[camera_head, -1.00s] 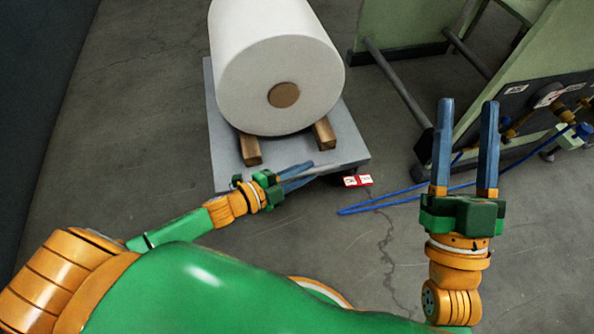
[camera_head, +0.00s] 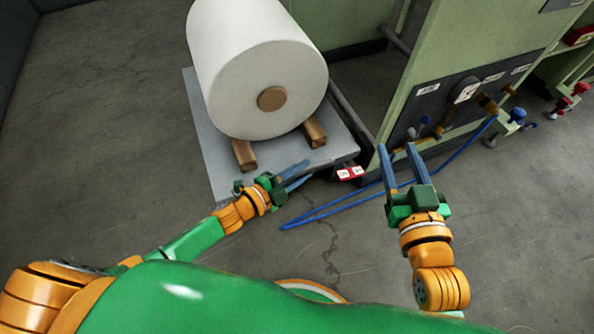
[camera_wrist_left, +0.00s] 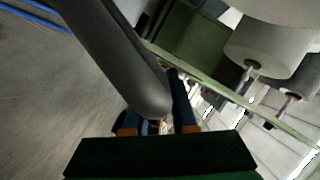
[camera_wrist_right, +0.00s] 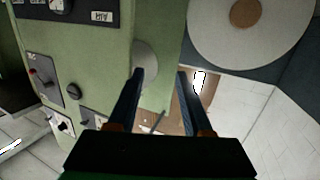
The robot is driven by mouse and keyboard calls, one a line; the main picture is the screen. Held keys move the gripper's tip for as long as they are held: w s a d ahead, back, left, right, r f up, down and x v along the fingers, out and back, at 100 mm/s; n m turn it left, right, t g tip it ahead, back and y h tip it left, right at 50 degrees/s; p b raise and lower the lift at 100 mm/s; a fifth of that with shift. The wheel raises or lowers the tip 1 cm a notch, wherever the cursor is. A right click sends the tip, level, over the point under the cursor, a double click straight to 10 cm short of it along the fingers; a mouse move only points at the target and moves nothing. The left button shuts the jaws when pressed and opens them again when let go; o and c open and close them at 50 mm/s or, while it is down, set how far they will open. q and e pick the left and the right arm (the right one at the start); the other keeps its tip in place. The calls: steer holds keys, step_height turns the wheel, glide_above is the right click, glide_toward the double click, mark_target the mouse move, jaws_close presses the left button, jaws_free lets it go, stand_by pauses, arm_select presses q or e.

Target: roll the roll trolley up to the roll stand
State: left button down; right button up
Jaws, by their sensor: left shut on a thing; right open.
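The roll trolley (camera_head: 214,164) is a grey flat platform in the head view, bearing a big white roll (camera_head: 232,75) with a brown core on wooden chocks (camera_head: 244,155). My left gripper (camera_head: 295,174) is at its near edge, shut on the trolley's grey handle bar. That bar (camera_wrist_left: 115,55) fills the middle of the left wrist view and partly hides the fingers. The roll stand (camera_head: 440,65) is the green machine frame right of the trolley. The trolley's right edge appears close to its base; contact cannot be told. My right gripper (camera_head: 401,152) is open and empty before the stand's panel.
A blue hose (camera_head: 330,208) lies on the floor between my grippers and runs up to the stand. A red and white label (camera_head: 350,173) shows at the trolley's near right corner. Valves (camera_head: 515,116) jut out at right. Floor left of the trolley is clear.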

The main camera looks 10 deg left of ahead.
mark_target(297, 175)
arm_select(q)
steer(key=shift+d+r, duration=0.1)
stand_by(0.3)
steer(key=c, duration=0.7)
jaws_free()
steer(key=shift+w+d, duration=0.1)
steer(key=shift+c, duration=0.2)
arm_select(e)
steer(key=shift+d, duration=0.1)
arm_select(q)
steer(key=p+v, duration=0.1)
steer(key=v, duration=0.2)
steer(key=shift+p, duration=0.3)
steer(key=p+v, duration=0.1)
steer(key=v, duration=0.3)
arm_select(e)
steer(key=s+d+f+g+h, duration=0.2)
steer(key=s+d+f+g, duration=0.2)
steer(key=s+f+g, duration=0.6)
step_height(297, 175, down, 4)
steer(key=shift+s+f+m+g+h, duration=0.15)
steer(key=shift+s+m+g+h, duration=0.15)
steer(key=shift+s+m+h, duration=0.1)
